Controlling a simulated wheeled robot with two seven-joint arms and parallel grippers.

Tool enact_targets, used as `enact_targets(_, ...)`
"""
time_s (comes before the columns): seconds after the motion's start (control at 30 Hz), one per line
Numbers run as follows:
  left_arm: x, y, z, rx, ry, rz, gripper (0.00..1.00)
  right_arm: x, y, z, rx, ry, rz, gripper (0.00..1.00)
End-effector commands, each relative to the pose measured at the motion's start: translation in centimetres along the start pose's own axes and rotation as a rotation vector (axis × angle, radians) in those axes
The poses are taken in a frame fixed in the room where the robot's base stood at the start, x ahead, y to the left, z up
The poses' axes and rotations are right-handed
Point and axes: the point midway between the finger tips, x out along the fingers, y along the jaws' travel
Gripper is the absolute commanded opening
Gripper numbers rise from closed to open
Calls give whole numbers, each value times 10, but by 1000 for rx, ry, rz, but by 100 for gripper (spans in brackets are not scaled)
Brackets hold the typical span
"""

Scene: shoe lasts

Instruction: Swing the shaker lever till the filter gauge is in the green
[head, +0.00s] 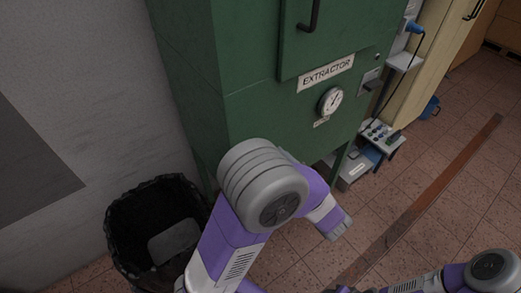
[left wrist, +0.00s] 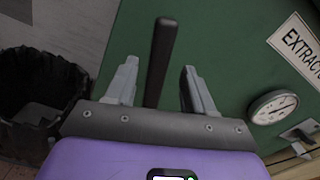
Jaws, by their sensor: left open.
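The green extractor cabinet (head: 255,60) carries a round white gauge (head: 331,101) under its EXTRACTOR sign. The gauge also shows in the left wrist view (left wrist: 273,107); its dark needle is visible, but I cannot make out any coloured zone. The lever, a dark bar (left wrist: 160,50), stands slightly tilted against the green panel in the left wrist view. My left gripper (left wrist: 159,72) is open, with one finger on each side of the bar in that picture; I cannot tell how deep the bar sits between them. In the head view my left arm hides the lever and gripper.
A black lined bin (head: 122,225) stands left of the cabinet by the grey wall. A grey switch box (head: 371,80) is right of the gauge. A small bench (head: 381,134) and a blue bucket (head: 430,108) are farther right. The tiled floor at right is mostly clear.

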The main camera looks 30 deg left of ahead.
Motion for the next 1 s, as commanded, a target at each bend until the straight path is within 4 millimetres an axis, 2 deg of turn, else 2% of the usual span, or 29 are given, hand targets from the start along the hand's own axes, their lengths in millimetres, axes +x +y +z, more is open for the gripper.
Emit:
enact_targets(0.2, 36, 2, -2, 0, 2, 6, 53, 7, 3, 0, 0, 0, 0, 45)
enact_targets(0.4, 59, 2, -2, 2, 3, 5, 53, 11, 4, -1, 0, 0, 0, 45)
enact_targets(0.77, 65, 2, -1, 3, 4, 4, 53, 12, 4, 0, 0, 0, 0, 45)
enact_targets(1.0, 65, 2, -1, 3, 4, 4, 16, 12, 4, 0, 0, 0, 0, 45)
